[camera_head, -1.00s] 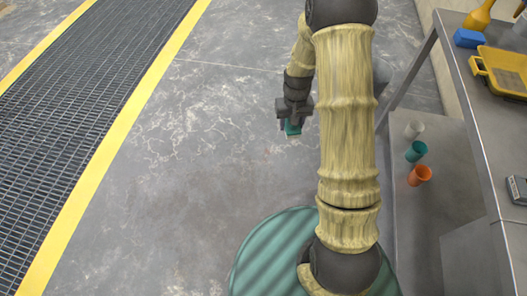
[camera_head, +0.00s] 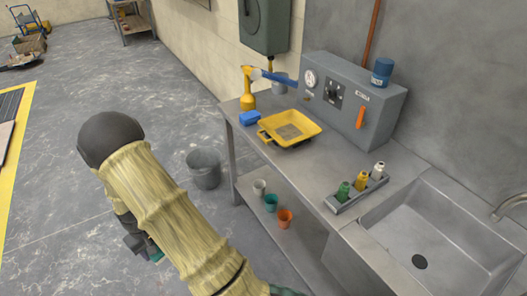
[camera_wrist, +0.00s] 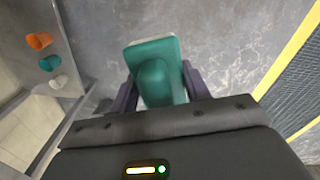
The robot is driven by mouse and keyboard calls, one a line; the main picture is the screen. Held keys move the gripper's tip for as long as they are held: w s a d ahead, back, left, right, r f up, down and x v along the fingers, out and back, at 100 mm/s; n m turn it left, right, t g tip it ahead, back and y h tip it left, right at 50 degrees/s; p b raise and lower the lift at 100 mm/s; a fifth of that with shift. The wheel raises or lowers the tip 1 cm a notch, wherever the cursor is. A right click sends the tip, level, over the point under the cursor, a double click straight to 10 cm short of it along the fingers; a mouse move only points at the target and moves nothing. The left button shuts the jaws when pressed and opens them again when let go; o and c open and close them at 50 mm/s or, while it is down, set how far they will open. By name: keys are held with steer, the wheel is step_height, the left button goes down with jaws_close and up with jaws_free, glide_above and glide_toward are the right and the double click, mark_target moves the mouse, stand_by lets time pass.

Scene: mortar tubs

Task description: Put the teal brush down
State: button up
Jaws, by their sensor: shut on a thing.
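The teal brush (camera_wrist: 152,60) is between the jaws of my gripper (camera_wrist: 158,85) in the wrist view, with bare grey floor below it. My gripper is shut on it, with one dark finger on each side. In the head view a small bit of the teal brush (camera_head: 157,256) shows beside my gripper (camera_head: 138,246), at the lower left. My arm's sleeve hides most of both there.
A steel bench (camera_head: 390,153) with a sink (camera_head: 440,235) stands at right. A grey bucket (camera_head: 204,170) stands on the floor.

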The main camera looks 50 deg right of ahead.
steer(key=r+p, duration=0.4)
steer(key=p, duration=0.1)
steer(key=s+r+p, duration=0.1)
steer(key=r+p, duration=0.3)
steer(key=p, duration=0.1)
steer(key=r+p, duration=0.5)
steer(key=p, duration=0.1)
steer(key=shift+s+a, duration=0.15)
steer(key=shift+a, duration=0.15)
steer(key=shift+f, duration=0.1)
steer(key=shift+d, duration=0.1)
